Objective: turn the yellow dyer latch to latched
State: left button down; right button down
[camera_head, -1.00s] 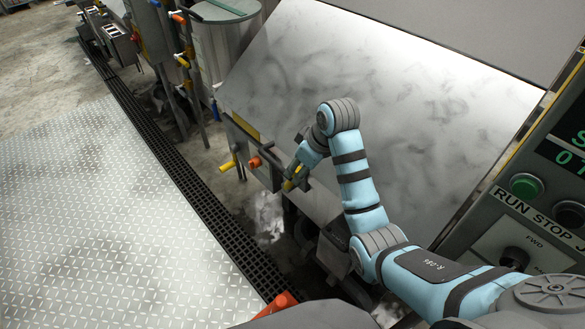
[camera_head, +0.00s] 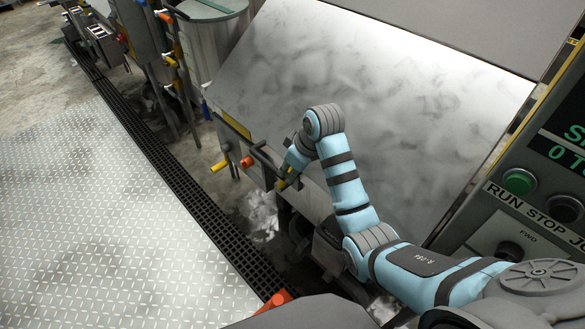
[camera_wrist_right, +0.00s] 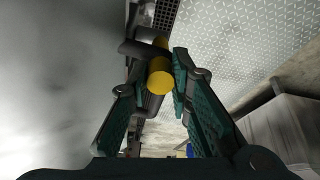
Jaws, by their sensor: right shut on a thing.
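The yellow latch handle (camera_wrist_right: 160,76) is a short yellow cylinder on a dark mount, seen nearly end-on in the right wrist view. My right gripper (camera_wrist_right: 158,84) is shut on it, with a teal finger pad on either side. In the head view the right gripper (camera_head: 284,180) is at the lower left edge of the large grey dyer (camera_head: 370,90), and the yellow handle shows only as a small patch between the fingers. The latch's exact angle is hard to read there. My left gripper is not in view.
An orange knob (camera_head: 247,162) and a yellow valve handle (camera_head: 220,165) stick out just left of the right gripper. A control panel (camera_head: 540,190) stands at the right. A dark floor grate (camera_head: 190,195) and open tread-plate floor (camera_head: 90,220) lie left.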

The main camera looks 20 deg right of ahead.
jog(key=w+g, duration=0.1)
jog(key=w+a+g, duration=0.1)
jog(key=w+r+g+h, duration=0.1)
jog(key=shift+w+a, duration=0.1)
jog(key=shift+a, duration=0.1)
jog(key=shift+w+a+g+h, duration=0.15)
jog(key=shift+w+g+h, duration=0.2)
jog(key=shift+w, duration=0.2)
jog(key=c, duration=1.4)
grip_release()
jog(key=shift+c, duration=0.2)
notch_tip(320, 180, up, 7)
jog(key=shift+r, duration=0.2)
